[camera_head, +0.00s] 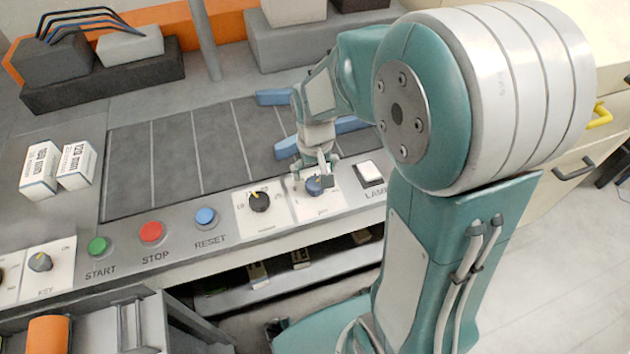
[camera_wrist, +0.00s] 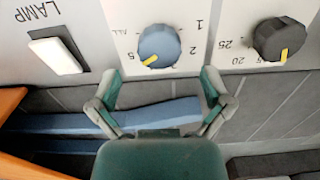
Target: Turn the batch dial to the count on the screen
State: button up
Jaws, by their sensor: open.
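The blue dial (camera_wrist: 159,46) has a yellow pointer and sits on a white plate marked ALL, 1, 2 and 5. Its pointer is at the 5, at lower left in the wrist view. In the head view the blue dial (camera_head: 314,187) is partly covered by my gripper (camera_head: 316,168). In the wrist view my gripper (camera_wrist: 160,80) is open, its two fingertips spread on either side just below the dial, with nothing between the pads. I cannot tell how high the tips are above the panel. No screen with a count is readable in either view.
A black dial (camera_wrist: 280,39) with a yellow pointer sits beside the blue one. A white LAMP switch (camera_wrist: 55,56) is on the other side. RESET (camera_head: 206,217), STOP (camera_head: 151,232) and START (camera_head: 98,246) buttons line the panel. Blue pieces (camera_head: 352,124) lie on the conveyor behind.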

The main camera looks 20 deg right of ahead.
aim_at(315, 183)
notch_tip(315, 183, down, 4)
jog(key=shift+f, duration=0.1)
jog(key=c, duration=1.1)
